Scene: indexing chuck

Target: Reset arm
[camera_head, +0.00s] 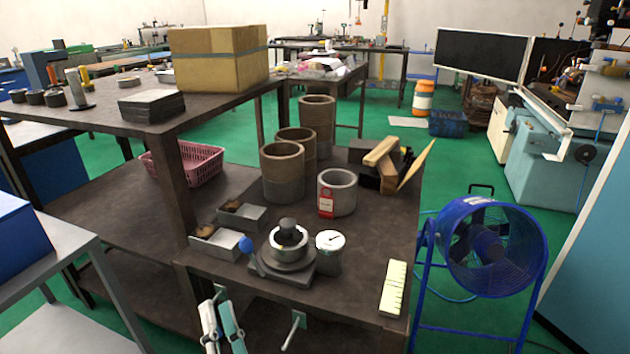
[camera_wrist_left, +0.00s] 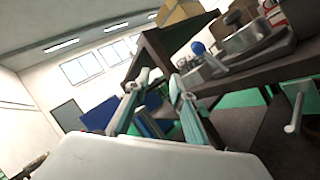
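The indexing chuck (camera_head: 287,262) sits on the front of the dark workbench, with a round metal ring, a dark cylinder in its middle and a lever with a blue ball knob (camera_head: 246,244) at its left. The chuck (camera_wrist_left: 246,36) and blue knob (camera_wrist_left: 198,47) also show in the left wrist view, at the upper right. My left gripper (camera_head: 214,297) is below the bench's front edge, left of and lower than the chuck, touching nothing visible. In the left wrist view its fingertips (camera_wrist_left: 163,80) are apart, with nothing between them. My right gripper is in neither view.
A dial gauge (camera_head: 330,241) stands right of the chuck, and two open metal boxes (camera_head: 214,243) lie left. Tall brown cylinders (camera_head: 282,172) stand behind. A handle (camera_head: 294,330) projects from the bench front. A blue fan (camera_head: 490,248) stands at the right.

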